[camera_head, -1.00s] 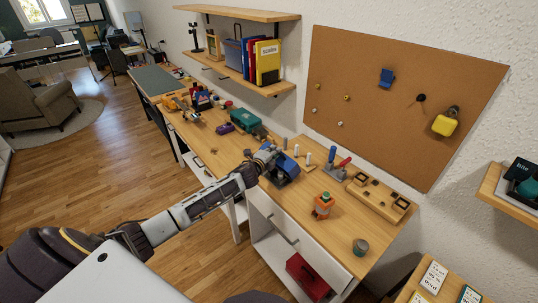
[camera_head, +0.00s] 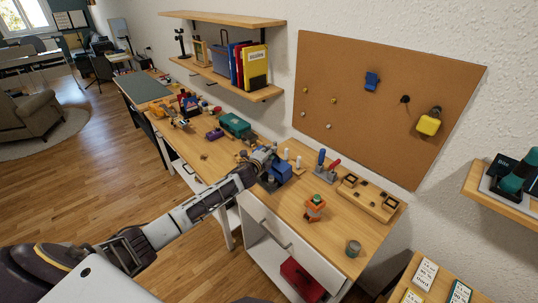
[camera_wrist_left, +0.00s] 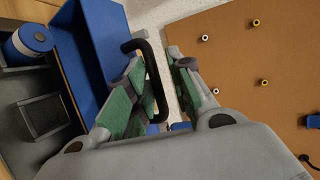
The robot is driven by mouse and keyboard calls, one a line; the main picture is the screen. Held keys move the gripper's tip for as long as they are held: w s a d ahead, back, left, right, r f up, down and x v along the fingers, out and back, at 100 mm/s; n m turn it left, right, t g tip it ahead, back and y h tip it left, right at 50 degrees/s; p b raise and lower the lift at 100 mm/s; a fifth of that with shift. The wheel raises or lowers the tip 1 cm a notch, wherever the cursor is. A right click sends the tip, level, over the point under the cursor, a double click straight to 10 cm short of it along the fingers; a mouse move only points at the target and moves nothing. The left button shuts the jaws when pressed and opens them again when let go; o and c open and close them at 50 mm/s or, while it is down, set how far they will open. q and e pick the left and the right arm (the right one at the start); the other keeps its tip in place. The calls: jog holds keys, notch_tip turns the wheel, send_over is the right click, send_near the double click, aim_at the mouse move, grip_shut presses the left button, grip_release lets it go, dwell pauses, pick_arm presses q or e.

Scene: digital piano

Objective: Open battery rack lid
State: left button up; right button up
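The battery rack (camera_head: 281,173) is a small blue box on the desk, partly hidden by my left gripper in the head view. In the left wrist view its blue lid (camera_wrist_left: 95,45) stands raised beside dark grey compartments. A blue cylindrical battery (camera_wrist_left: 35,40) sits at the upper left. A black bow handle (camera_wrist_left: 152,75) projects from the lid. My left gripper (camera_head: 265,158) is at the rack. In the wrist view its green-padded fingers (camera_wrist_left: 160,80) are spread, with the handle between them, nearer the left finger. My right gripper is not in view.
On the desk, an orange and green object (camera_head: 314,208) and a grey cup (camera_head: 353,248) stand nearer the front. A wooden tray (camera_head: 369,198) and a tool holder with blue and red handles (camera_head: 325,172) are to the right. A green case (camera_head: 235,125) lies further back.

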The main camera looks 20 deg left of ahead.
pick_arm(q)
jog(key=shift+o, duration=1.4)
jog(key=shift+w+a+r, duration=0.1)
jog(key=shift+r, duration=0.55)
jog(key=shift+f, duration=0.35)
jog(key=shift+s, duration=0.3)
jog(key=shift+s, duration=0.2)
jog(key=v, duration=1.1)
jog(key=shift+s, duration=0.1)
